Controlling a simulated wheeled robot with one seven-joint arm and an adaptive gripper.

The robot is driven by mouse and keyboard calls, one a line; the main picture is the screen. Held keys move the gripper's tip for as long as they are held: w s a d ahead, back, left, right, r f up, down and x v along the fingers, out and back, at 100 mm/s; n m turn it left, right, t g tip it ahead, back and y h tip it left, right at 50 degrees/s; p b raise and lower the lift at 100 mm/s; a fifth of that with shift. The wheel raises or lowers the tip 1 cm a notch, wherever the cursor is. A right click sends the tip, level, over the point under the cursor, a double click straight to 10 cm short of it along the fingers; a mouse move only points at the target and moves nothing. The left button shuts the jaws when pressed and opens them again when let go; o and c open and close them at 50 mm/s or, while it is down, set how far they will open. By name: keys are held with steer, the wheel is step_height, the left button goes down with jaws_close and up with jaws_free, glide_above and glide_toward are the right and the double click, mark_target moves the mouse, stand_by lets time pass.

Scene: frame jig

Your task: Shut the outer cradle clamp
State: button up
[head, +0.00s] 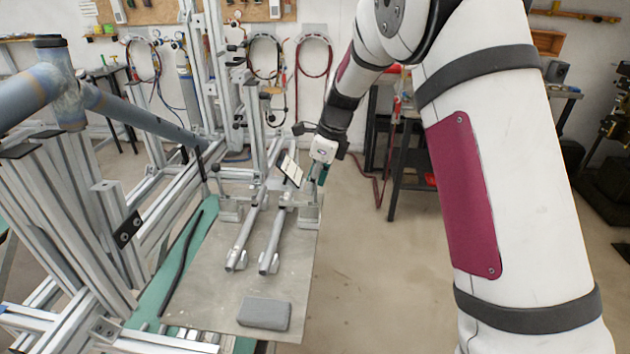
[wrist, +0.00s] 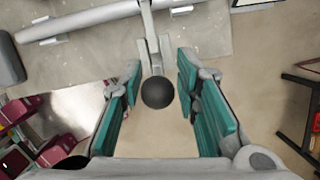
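In the wrist view a round black knob (wrist: 158,92) sits between the green-padded fingers of my gripper (wrist: 158,100). A pale bar (wrist: 149,28) runs from the knob's base toward a grey tube (wrist: 85,21); it looks like the clamp's lever. The fingers are apart, with a gap on both sides of the knob. In the head view my gripper (head: 322,175) is over the right edge of the plate, by the right-hand cradle (head: 308,214). The knob and lever cannot be made out there. Whether the clamp is shut cannot be told.
Two grey tubes (head: 272,240) lie on the metal plate (head: 205,285). A grey block (head: 264,313) lies at its front, and a black rod (head: 182,262) at its left. An aluminium frame (head: 75,215) stands on the left. Open floor (head: 375,270) is right of the plate.

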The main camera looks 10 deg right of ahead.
steer(key=v, duration=1.2)
